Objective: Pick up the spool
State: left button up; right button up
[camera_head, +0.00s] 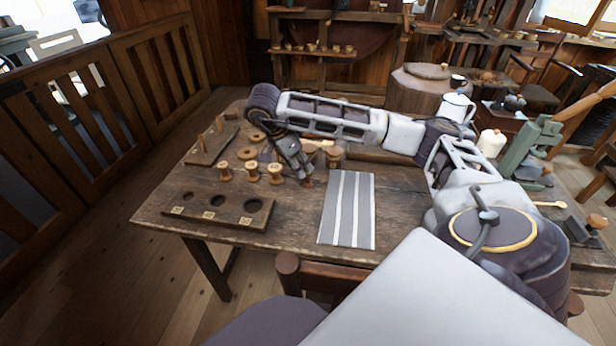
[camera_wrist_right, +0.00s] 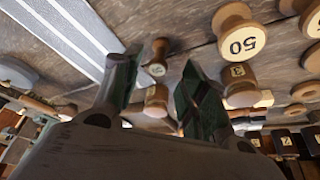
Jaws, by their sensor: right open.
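Several turned wooden spools stand on the table, three of them in a row, left (camera_head: 225,171), middle (camera_head: 252,172) and right (camera_head: 275,174). Another spool (camera_head: 333,158) stands to the right of my right gripper (camera_head: 303,176), which points down at the table. In the right wrist view the fingers of this gripper (camera_wrist_right: 174,62) are apart. A small spool with a numbered top (camera_wrist_right: 157,70) shows between them, and they do not grip it. A larger spool marked 50 (camera_wrist_right: 238,30) is outside the right finger. My left gripper is not in view.
A board with round holes and number labels (camera_head: 180,211) lies at the table's front left. A board with upright pegs (camera_head: 200,158) is behind it. A grey striped cloth (camera_head: 348,208) lies right of the spools. A white kettle (camera_head: 456,107) stands at the back right.

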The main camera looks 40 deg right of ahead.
aim_at(308, 183)
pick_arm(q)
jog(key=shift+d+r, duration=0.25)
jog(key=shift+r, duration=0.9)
pick_arm(e)
jog(key=shift+x, duration=1.65)
pick_arm(q)
jog(key=shift+b, duration=0.3)
pick_arm(e)
jog(key=shift+f, duration=0.1)
jog(key=shift+d+f, duration=0.15)
jog(key=shift+f, duration=0.05)
jog(key=b+x, duration=0.1)
jog(key=x, duration=0.2)
jog(key=shift+s+d+f, duration=0.1)
jog(key=shift+d+f, duration=0.3)
jog(key=shift+f, duration=0.2)
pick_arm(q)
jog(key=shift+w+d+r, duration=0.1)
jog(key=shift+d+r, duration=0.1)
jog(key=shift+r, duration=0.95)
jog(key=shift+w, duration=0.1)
